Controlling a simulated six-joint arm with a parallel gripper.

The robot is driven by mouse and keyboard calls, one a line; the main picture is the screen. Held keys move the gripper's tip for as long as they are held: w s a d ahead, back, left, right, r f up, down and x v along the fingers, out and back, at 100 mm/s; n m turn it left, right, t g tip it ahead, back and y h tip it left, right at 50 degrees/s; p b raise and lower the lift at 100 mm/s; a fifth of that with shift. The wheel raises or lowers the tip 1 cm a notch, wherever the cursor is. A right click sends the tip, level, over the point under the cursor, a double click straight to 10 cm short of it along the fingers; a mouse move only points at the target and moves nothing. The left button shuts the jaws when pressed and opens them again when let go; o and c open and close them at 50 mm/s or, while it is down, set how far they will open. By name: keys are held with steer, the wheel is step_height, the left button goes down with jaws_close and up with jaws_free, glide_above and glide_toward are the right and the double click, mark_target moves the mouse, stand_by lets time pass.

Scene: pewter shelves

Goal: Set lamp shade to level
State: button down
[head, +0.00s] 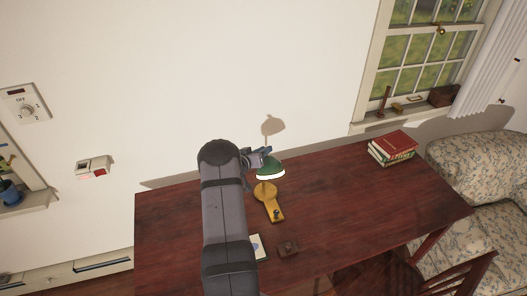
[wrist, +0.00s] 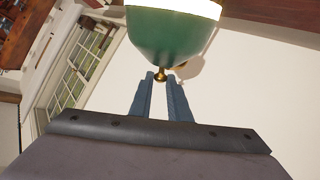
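The desk lamp has a green shade (head: 270,168) with a bright white lower rim and a yellow-brass base (head: 266,194) standing on the desk. In the wrist view the shade (wrist: 172,35) fills the top middle, its lit rim at the top edge. A small brass knob (wrist: 160,75) sticks out of the shade's crown towards my gripper. My gripper (head: 262,157) is at the shade's upper left in the head view. Its two blue fingers (wrist: 160,79) are a little apart, with the knob at their tips. I cannot tell whether they touch it.
A wall (head: 200,70) stands close behind. A chair (head: 405,275) is at the front right.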

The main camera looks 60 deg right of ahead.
steer(key=shift+f+b, duration=0.15)
steer(key=shift+b, duration=0.35)
steer(key=b, duration=0.1)
steer(key=h+b, duration=0.1)
steer(key=b, duration=0.1)
steer(key=shift+s+a+f+m, duration=0.15)
steer(key=shift+f+m, duration=0.15)
steer(key=shift+m, duration=0.1)
steer(key=b, duration=0.2)
steer(key=m+h+b, duration=0.1)
steer(key=b, duration=0.2)
steer(key=shift+s+a+f+t, duration=0.15)
steer(key=shift+f+t, duration=0.1)
steer(key=shift+t, duration=0.15)
steer(key=b, duration=0.2)
steer(key=m+h+b, duration=0.1)
steer(key=b, duration=0.1)
steer(key=h+b, duration=0.1)
steer(key=b, duration=0.1)
steer(key=shift+s+a+f+m+b, duration=0.1)
steer(key=shift+s+a+m+b, duration=0.15)
steer(key=shift+m+b, duration=0.15)
steer(key=shift+h+b, duration=0.3)
steer(key=shift+b, duration=0.4)
steer(key=shift+r+m+b, duration=0.2)
steer(key=shift+m+b, duration=0.2)
steer(key=c, duration=1.7)
jaws_free()
steer(key=shift+o, duration=0.2)
steer(key=shift+a, duration=0.1)
